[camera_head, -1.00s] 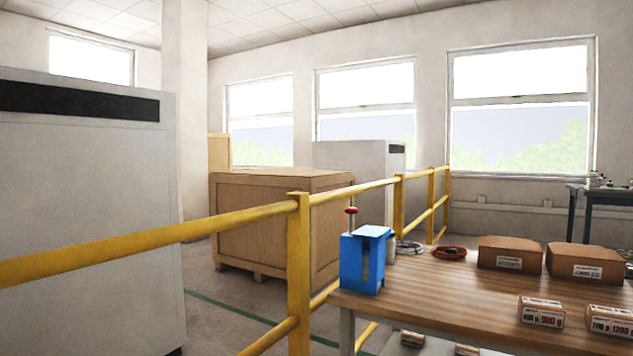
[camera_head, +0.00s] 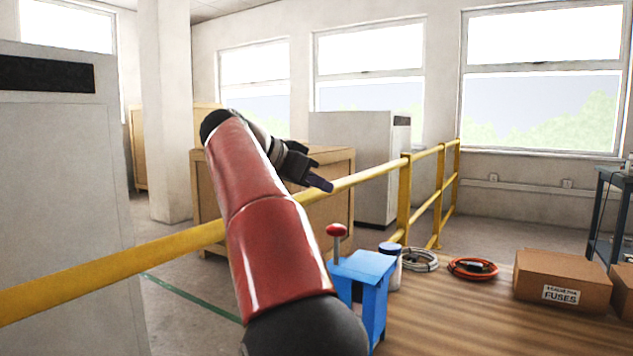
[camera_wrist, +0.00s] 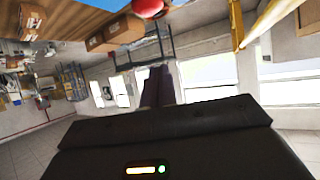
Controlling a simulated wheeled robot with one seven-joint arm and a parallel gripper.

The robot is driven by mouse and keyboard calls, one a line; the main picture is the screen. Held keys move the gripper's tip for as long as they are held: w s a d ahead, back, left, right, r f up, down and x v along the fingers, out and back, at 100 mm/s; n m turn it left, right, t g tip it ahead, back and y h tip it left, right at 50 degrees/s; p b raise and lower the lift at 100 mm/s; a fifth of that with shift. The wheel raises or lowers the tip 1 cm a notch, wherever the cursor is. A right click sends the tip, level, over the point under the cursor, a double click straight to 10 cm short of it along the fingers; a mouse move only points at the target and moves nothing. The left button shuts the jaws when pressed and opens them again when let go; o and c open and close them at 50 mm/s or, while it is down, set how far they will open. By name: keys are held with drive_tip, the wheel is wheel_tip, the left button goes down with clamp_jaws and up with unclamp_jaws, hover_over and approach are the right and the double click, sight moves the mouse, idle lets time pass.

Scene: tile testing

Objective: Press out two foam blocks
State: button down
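A blue press (camera_head: 374,268) stands at the left end of the wooden table (camera_head: 450,325). A red knob (camera_head: 337,230) tops its upright metal rod. My red arm reaches up in front of the press and covers part of its left side. My gripper (camera_head: 320,184) is up and to the left of the knob, apart from it, in front of the yellow railing. In the wrist view its two dark fingers (camera_wrist: 158,86) lie together with nothing visible between them. The red knob (camera_wrist: 148,8) shows at the top edge there. I see no foam blocks.
A dark-lidded jar (camera_head: 391,268), a grey cable coil (camera_head: 419,260) and an orange cable coil (camera_head: 472,269) sit behind and right of the press. A cardboard fuse box (camera_head: 562,281) stands further right. A yellow railing (camera_head: 405,200) runs behind the table.

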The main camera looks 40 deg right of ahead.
drive_tip(key=b, duration=0.1)
hover_over(335, 243)
drive_tip(key=f, duration=0.4)
drive_tip(key=shift+w+a+f, duration=0.15)
drive_tip(key=shift+a+f, duration=0.05)
drive_tip(key=shift+a, duration=0.2)
drive_tip(key=shift+d+f+b, duration=0.45)
drive_tip(key=shift+d+f, duration=0.05)
drive_tip(key=shift+f, duration=0.1)
drive_tip(key=shift+f, duration=0.1)
wheel_tip(335, 243, down, 7)
drive_tip(key=b, duration=0.7)
drive_tip(key=shift+f, duration=0.15)
wheel_tip(335, 243, up, 10)
drive_tip(key=p, duration=0.8)
drive_tip(key=shift+f, duration=0.35)
